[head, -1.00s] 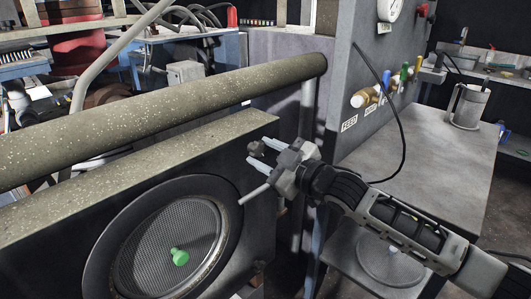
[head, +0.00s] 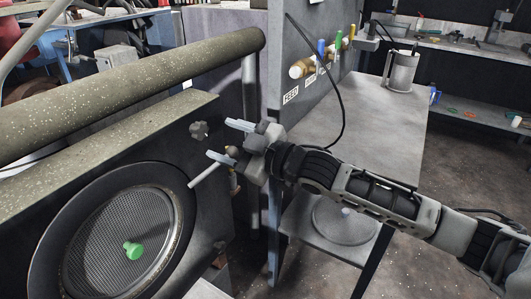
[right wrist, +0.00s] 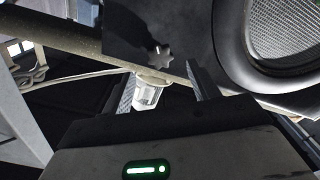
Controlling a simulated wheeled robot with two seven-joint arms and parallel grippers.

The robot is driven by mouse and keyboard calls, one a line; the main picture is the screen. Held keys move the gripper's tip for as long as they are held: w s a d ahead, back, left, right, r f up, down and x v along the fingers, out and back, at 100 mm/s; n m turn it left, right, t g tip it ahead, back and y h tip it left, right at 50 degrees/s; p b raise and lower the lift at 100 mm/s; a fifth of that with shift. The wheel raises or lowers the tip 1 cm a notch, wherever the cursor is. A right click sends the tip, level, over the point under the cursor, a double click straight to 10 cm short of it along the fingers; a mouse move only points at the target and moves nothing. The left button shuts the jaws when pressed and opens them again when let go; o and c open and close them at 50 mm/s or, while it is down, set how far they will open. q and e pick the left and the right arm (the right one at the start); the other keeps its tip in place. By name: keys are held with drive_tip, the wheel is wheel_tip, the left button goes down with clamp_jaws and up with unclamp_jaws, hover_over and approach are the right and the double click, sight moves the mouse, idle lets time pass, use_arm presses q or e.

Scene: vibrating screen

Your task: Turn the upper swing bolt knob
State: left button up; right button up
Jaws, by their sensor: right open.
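The upper swing bolt knob (head: 199,130) is a small dark star-shaped knob on the dark front panel, near its upper right corner. It also shows in the right wrist view (right wrist: 159,55), near the top middle, ahead of the fingertips. My right gripper (head: 228,141) is open, with its two pale fingers pointing left toward the knob. It stands just right of the knob, and a gap shows between them. In the right wrist view the fingers (right wrist: 163,78) are spread with nothing held, and the knob lies roughly in line with the gap. My left gripper is not in view.
A thin grey rod (head: 205,175) lies just below my fingers. A grey table (head: 385,125) stands to the right.

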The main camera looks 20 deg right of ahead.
drive_tip(key=b+v, duration=0.1)
drive_tip(key=v, duration=0.9)
drive_tip(key=shift+s+d, duration=0.15)
drive_tip(key=shift+s, duration=0.15)
drive_tip(key=shift+f, duration=0.1)
drive_tip(key=s+a+f+m+g+h+p, duration=0.1)
drive_tip(key=s+a+f+m+g+h, duration=0.1)
drive_tip(key=s+f, duration=0.5)
drive_tip(key=s+a+f+m+g+h+p, duration=0.1)
drive_tip(key=s+a+f+m+h, duration=0.3)
drive_tip(key=f, duration=1.3)
drive_tip(key=s+a+m+g, duration=0.1)
drive_tip(key=s+a+m, duration=0.1)
drive_tip(key=s+m, duration=0.2)
drive_tip(key=shift+s+m+p, duration=0.2)
drive_tip(key=shift+m+p, duration=0.2)
drive_tip(key=shift+m, duration=0.1)
idle(1.9)
